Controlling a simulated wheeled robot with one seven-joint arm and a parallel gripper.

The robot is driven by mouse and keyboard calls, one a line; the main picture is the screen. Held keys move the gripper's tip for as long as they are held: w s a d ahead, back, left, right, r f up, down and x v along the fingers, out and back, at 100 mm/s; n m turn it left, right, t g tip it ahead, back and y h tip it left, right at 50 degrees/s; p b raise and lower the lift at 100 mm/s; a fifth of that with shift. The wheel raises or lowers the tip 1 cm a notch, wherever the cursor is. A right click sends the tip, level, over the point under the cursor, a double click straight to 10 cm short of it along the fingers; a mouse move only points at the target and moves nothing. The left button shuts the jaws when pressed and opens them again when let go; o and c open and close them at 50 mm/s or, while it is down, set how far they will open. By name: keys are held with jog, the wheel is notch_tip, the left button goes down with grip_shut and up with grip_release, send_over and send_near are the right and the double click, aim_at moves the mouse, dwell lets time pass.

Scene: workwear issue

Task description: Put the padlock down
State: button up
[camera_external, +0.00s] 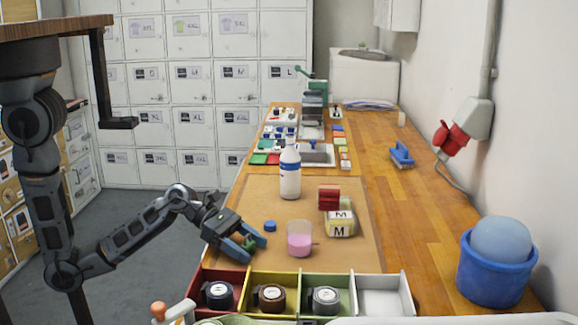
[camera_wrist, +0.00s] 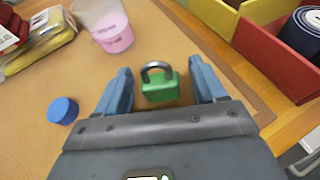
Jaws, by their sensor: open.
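A green padlock (camera_wrist: 160,86) with a grey metal shackle rests on the brown mat (camera_wrist: 70,95) in the wrist view, between the two blue fingers of my gripper (camera_wrist: 160,90). There is a visible gap between the padlock and each finger. The fingers are spread open. In the external view my gripper (camera_external: 243,243) is low over the left edge of the mat, near its front. There the padlock is mostly hidden by the fingers, with only a bit of green showing.
A blue cap (camera_external: 270,226) and a cup of pink liquid (camera_external: 299,239) stand close to my gripper. A white bottle (camera_external: 290,170) and a yellow pack marked M (camera_external: 340,228) are farther off. Coloured bins (camera_external: 257,279) holding rolls line the front edge.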

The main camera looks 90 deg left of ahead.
jog(key=shift+s+a+r, duration=0.1)
jog(key=shift+s+r, duration=0.05)
jog(key=shift+r, duration=0.1)
jog(key=v, duration=1.1)
jog(key=shift+s+a+p, duration=0.1)
jog(key=shift+s+p, duration=0.2)
jog(key=shift+p, duration=0.1)
